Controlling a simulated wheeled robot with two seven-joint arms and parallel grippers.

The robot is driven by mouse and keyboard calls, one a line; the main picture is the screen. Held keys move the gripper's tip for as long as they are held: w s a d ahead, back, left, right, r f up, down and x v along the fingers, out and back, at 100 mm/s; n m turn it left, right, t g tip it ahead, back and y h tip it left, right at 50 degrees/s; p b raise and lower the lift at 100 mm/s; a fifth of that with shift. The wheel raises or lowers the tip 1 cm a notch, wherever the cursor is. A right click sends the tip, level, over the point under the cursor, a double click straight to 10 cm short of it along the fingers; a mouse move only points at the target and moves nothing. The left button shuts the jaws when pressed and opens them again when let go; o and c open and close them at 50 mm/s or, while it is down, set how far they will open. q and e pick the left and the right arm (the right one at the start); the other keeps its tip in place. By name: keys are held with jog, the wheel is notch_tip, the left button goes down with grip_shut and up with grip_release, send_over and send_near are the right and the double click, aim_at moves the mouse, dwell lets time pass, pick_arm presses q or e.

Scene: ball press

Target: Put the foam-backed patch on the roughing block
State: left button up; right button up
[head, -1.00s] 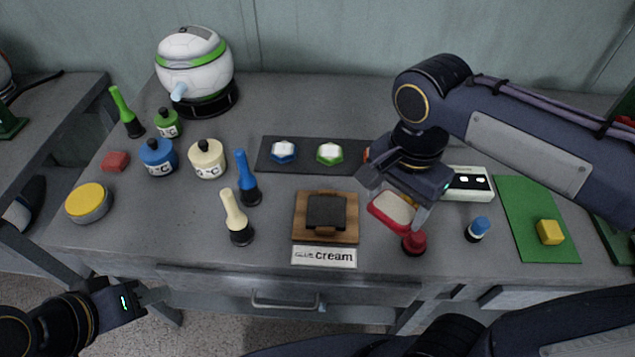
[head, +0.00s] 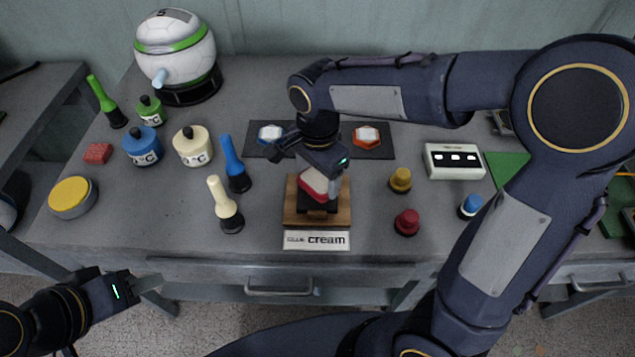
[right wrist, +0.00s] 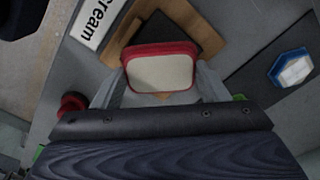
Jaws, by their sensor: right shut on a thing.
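The foam-backed patch (head: 314,181), red-edged with a pale face, is held in my right gripper (head: 322,182). In the right wrist view the patch (right wrist: 160,73) lies between the two fingers (right wrist: 160,88). The roughing block (head: 318,205) is black and sits on a wooden board (head: 291,207). The patch is over the block and hides part of it; I cannot tell whether they touch. In the right wrist view the block (right wrist: 169,32) shows behind the patch. My left gripper (head: 148,284) is empty, low at the left, off the table's front; its opening is unclear.
A sign reading "cream" (head: 316,240) lies in front of the board. A red knob (head: 407,222) and a yellow knob (head: 400,180) stand to the right. Cream (head: 226,207) and blue (head: 235,165) handled tools stand to the left. A dark strip (head: 376,150) lies behind.

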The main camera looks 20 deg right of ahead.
aim_at(317, 180)
jog(key=shift+f, duration=1.6)
jog(key=shift+f+b, duration=0.15)
jog(key=shift+b, duration=0.15)
jog(key=o, duration=0.9)
jog(key=shift+o, duration=0.2)
